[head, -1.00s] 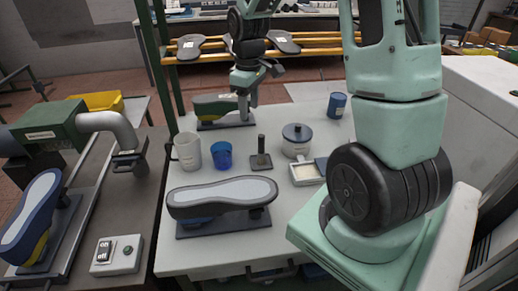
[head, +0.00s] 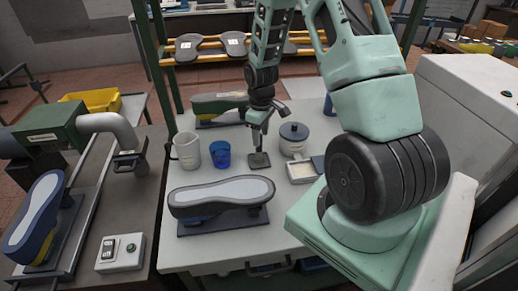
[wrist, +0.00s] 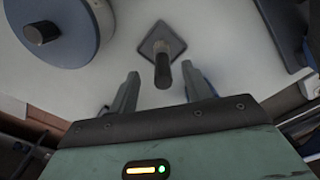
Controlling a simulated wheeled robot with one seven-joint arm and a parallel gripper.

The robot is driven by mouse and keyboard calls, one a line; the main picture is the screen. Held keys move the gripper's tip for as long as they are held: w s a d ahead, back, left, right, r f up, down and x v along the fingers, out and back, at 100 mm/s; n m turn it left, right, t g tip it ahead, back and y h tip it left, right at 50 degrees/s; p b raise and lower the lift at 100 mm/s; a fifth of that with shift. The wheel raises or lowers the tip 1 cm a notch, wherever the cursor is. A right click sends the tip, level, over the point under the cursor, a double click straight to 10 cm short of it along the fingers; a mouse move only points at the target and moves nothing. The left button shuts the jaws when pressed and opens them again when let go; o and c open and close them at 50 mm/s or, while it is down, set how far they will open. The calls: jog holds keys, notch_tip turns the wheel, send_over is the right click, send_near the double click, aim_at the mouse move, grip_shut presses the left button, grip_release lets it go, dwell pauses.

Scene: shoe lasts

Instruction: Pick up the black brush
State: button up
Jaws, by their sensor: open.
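The black brush (wrist: 162,68) appears to be the dark upright handle on a square grey base in the wrist view. In the head view its base (head: 259,161) sits on the light table, and the handle is mostly hidden by my gripper. My gripper (head: 257,143) is open above it.
A blue cup (head: 220,155) and a white mug (head: 188,150) stand to the left. A shoe last (head: 222,193) lies in front, another (head: 219,102) behind.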

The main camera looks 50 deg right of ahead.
aim_at(259, 151)
jog(key=shift+w+a+f+p, duration=0.1)
jog(key=shift+f+p, duration=0.5)
jog(key=shift+f, duration=0.7)
jog(key=shift+w+a+f+p, duration=0.1)
jog(key=shift+f+p, duration=0.45)
jog(key=shift+f, duration=0.75)
grip_shut()
